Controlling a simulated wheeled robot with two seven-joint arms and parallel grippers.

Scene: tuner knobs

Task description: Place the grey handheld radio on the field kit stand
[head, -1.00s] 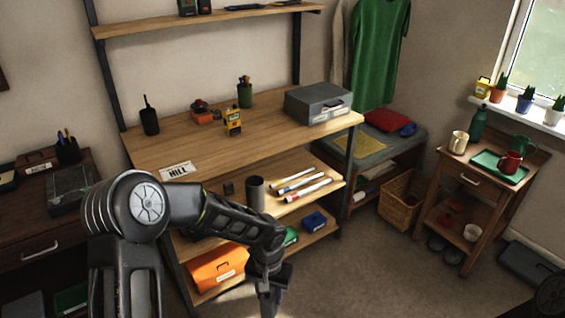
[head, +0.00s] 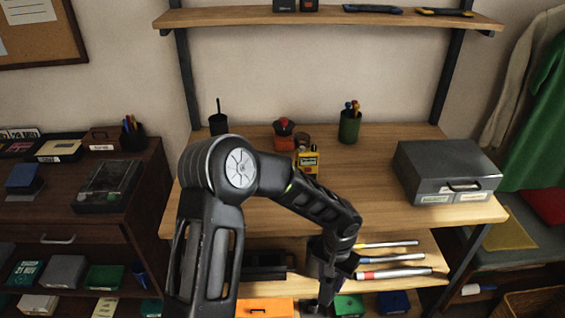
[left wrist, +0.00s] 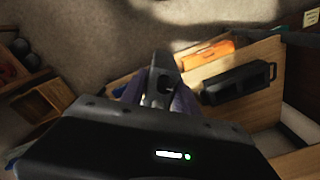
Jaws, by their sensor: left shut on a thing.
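My left gripper (head: 318,303) hangs low in front of the workbench, shown small and dark in the head view. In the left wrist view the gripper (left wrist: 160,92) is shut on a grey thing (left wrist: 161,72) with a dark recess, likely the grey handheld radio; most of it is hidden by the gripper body. I cannot pick out the field kit stand with certainty. A black open holder (head: 265,263) sits on the lower shelf and shows as a black box with a handle in the left wrist view (left wrist: 238,85). My right gripper is not in view.
The workbench top (head: 370,205) has clear room in front. On it stand a dark cup with an antenna-like rod (head: 218,124), a yellow device (head: 307,160), a green pen cup (head: 350,126) and a grey case (head: 447,170). Markers (head: 395,259) lie below. A dark cabinet (head: 150,215) stands left.

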